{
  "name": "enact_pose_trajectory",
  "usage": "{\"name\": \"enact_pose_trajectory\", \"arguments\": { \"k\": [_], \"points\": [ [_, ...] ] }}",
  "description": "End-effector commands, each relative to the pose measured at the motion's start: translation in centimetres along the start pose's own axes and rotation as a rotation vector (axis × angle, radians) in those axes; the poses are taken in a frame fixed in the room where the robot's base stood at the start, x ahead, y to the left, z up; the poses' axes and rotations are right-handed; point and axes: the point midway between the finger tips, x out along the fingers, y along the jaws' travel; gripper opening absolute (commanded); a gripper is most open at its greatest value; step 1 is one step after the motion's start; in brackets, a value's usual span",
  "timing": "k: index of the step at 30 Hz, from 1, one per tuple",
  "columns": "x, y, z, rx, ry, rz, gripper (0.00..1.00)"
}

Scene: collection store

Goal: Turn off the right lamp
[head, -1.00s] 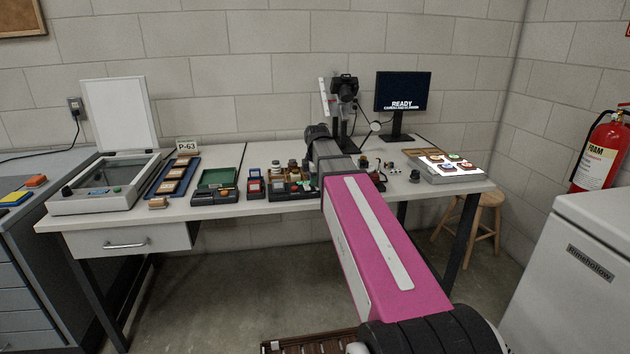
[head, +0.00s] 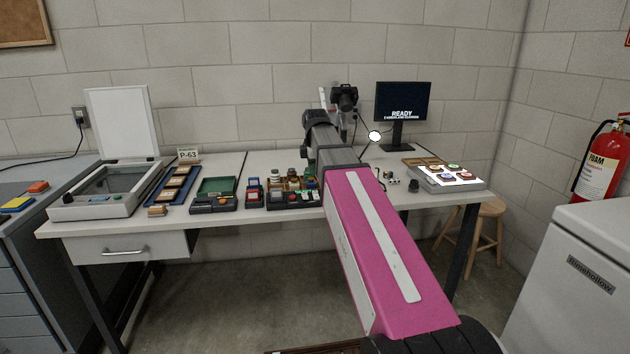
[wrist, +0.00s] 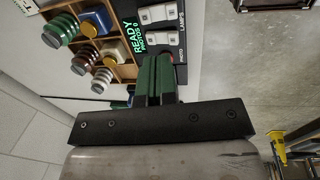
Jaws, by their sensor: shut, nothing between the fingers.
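A round white lamp head (head: 375,136) shows on the right of the camera stand in the head view and looks bright. In the wrist view, a dark control box (wrist: 180,70) has white rocker switches (wrist: 156,13) marked "LAMPS", a red button and a green "READY PHOTOS 0" display (wrist: 132,36). My gripper (wrist: 153,62) is shut and empty, its green fingertips over or close to the box beside the display and lower switch (wrist: 154,42). I cannot tell whether they touch. In the head view my arm hides the gripper.
The desk also holds a scanner (head: 98,192), slide trays (head: 172,186), a camera (head: 344,95), a monitor (head: 403,101) and a lit light box (head: 445,182). A white cabinet (head: 578,270) stands at right.

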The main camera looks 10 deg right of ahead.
Motion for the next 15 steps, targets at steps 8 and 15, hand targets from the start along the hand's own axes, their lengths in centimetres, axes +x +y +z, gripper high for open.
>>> {"name": "enact_pose_trajectory", "arguments": {
  "k": [8,15],
  "points": [
    [-3.9,0.1,0.0,0.0,0.0,0.0,0.0],
    [-5.2,0.0,0.0,0.0,0.0,0.0,0.0]
  ]
}}
